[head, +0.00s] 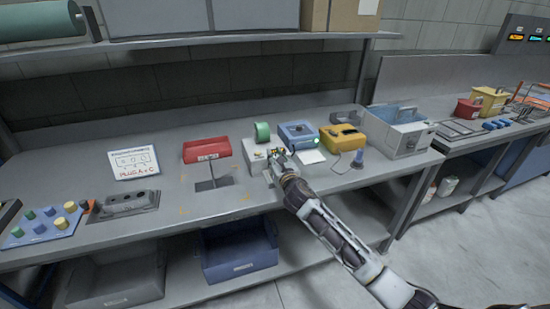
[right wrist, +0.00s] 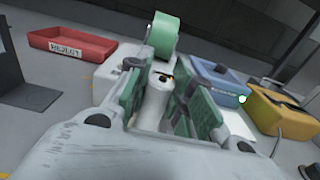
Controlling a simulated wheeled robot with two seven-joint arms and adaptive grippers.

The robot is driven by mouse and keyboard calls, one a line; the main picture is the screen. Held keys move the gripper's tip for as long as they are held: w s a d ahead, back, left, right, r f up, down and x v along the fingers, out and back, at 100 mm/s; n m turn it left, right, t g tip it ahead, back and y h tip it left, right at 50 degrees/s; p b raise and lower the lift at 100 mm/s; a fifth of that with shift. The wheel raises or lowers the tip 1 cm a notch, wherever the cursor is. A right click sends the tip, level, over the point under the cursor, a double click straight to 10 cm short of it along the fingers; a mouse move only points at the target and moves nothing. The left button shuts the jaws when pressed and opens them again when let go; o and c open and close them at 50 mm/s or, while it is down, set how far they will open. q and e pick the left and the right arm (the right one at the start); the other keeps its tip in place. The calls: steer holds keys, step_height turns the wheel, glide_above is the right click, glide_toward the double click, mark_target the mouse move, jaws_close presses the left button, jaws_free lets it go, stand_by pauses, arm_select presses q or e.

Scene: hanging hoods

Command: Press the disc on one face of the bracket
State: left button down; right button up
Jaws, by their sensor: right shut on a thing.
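My right gripper (head: 272,160) is over the bench, just in front of a white box with a green roll. In the right wrist view its green-padded fingers (right wrist: 157,100) are shut on a pale, rounded thing (right wrist: 155,100) with a dark and yellow top. Its lower part is hidden by the gripper. A dark grey bracket-like piece (head: 213,184), with an upright plate and a flat foot, stands on the bench left of the gripper; it also shows in the right wrist view (right wrist: 22,75). The gripper is apart from it. I cannot make out a disc. My left gripper is not in view.
The green roll (head: 262,132) stands behind the gripper. A red tray (head: 207,150) lies left, a blue box (head: 298,133) and a yellow bin (head: 342,138) right. A shelf (head: 200,43) runs above the bench. Bare bench top lies around the grey piece.

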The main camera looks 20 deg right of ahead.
steer(key=shift+f, duration=0.3)
stand_by(1.2)
steer(key=shift+r, duration=0.15)
